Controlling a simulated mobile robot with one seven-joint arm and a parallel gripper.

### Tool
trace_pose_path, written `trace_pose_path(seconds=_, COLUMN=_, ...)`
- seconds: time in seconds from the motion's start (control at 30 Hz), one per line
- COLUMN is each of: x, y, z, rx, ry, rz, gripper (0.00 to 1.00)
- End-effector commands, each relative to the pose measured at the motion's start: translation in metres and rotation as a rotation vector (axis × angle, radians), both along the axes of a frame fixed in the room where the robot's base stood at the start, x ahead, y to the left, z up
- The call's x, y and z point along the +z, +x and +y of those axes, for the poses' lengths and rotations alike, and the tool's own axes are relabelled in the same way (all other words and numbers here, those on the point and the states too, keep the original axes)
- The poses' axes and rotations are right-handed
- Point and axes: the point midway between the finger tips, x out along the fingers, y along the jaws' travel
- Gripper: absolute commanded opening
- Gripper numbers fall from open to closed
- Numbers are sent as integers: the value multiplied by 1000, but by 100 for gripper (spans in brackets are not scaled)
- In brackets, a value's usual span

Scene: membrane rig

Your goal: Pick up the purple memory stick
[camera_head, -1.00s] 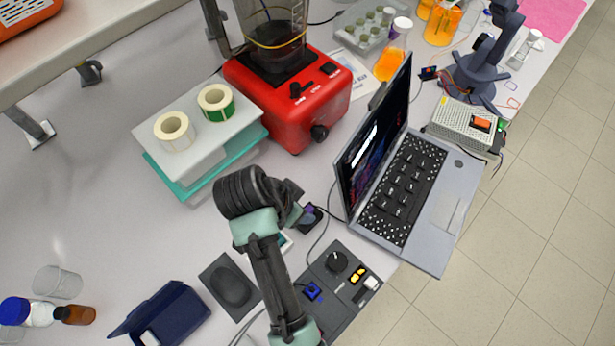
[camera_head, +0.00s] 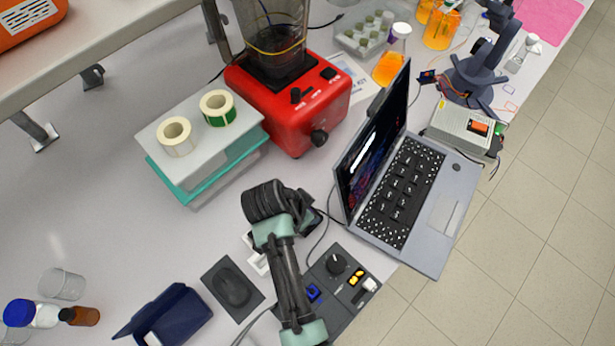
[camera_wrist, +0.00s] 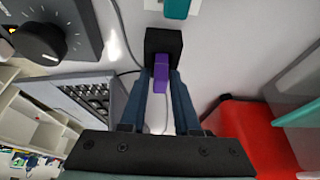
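The purple memory stick (camera_wrist: 159,77) shows in the wrist view, with its far end at a small black block (camera_wrist: 163,43). My gripper (camera_wrist: 161,84) has its two dark blue fingers on either side of the stick, very close to it. Whether the fingers press on the stick or leave a thin gap, I cannot tell. The stick still appears to meet the block. In the head view, my wrist hides the stick and the fingertips.
The laptop (camera_head: 437,215) stands right of my wrist, and the control box with a knob (camera_head: 335,292) is below it. A mouse (camera_head: 233,288) on a dark pad lies to the left. The red blender base (camera_head: 300,105) and the stacked boxes (camera_head: 200,135) are behind.

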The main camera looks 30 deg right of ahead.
Motion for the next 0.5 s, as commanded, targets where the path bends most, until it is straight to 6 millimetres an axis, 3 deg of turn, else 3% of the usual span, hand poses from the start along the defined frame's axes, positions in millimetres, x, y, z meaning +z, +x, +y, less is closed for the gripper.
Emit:
trace_pose_path(seconds=0.03, x=0, y=0, z=0, rx=0, ry=0, rz=0, gripper=19)
trace_pose_path(seconds=0.13, x=0, y=0, z=0, rx=0, ry=0, rz=0, gripper=1)
trace_pose_path(seconds=0.5, x=1, y=0, z=0, rx=0, ry=0, rz=0, gripper=0)
